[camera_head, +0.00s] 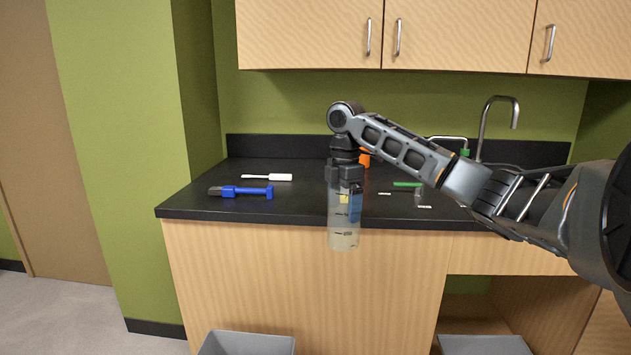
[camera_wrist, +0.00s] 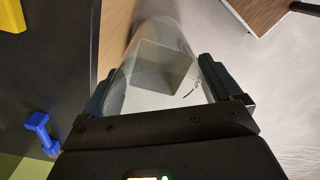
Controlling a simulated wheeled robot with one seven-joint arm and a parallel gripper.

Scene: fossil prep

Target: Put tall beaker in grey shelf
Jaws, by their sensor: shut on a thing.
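The tall beaker (camera_head: 343,228) is a clear cylinder with dark markings. It hangs upright from my gripper (camera_head: 345,180), in front of the counter's front edge, with its lower part below the counter top. In the wrist view my gripper (camera_wrist: 160,88) has one finger on each side of the clear beaker (camera_wrist: 150,45), shut on it. I see no thing that is clearly a grey shelf. Two grey open bins, a left one (camera_head: 246,343) and a right one (camera_head: 485,345), are low in the head view, cut off by its bottom edge. A grey box shape shows through the beaker in the wrist view.
The black counter (camera_head: 300,207) holds a blue tool (camera_head: 245,191), a white-handled tool (camera_head: 268,177), a green-handled hammer (camera_head: 410,186) and an orange item (camera_head: 365,158). A faucet (camera_head: 497,110) stands at the back right. Cupboards hang above. Open floor lies at the left.

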